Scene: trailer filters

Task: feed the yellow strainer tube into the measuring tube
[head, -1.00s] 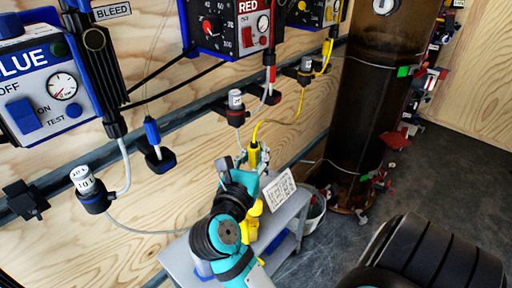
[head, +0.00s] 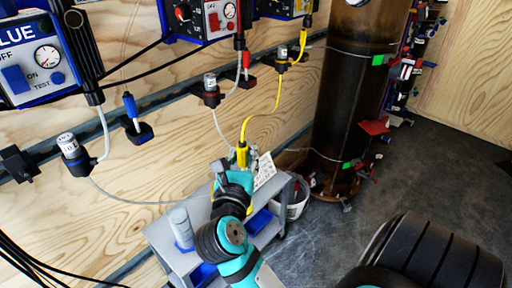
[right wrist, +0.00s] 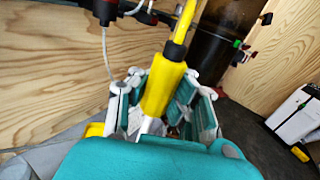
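The yellow strainer tube (head: 242,156) hangs on a yellow hose and sits in my right gripper (head: 232,174). In the right wrist view, the strainer tube (right wrist: 159,84) is upright, slightly tilted, between the teal and grey fingers (right wrist: 160,108), which close around its body. A pale cylinder with a blue base (head: 180,226), which looks like the measuring tube, stands on the grey cart, left of and below the gripper. The strainer tube is apart from it. My left gripper is not in view.
The grey cart (head: 160,236) has blue bins (head: 260,222) on it. A white printed sheet (head: 264,171) is beside the gripper. A white bucket (head: 298,198) and tall brown column (head: 345,105) stand behind. Hoses hang from the wooden wall (head: 150,165).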

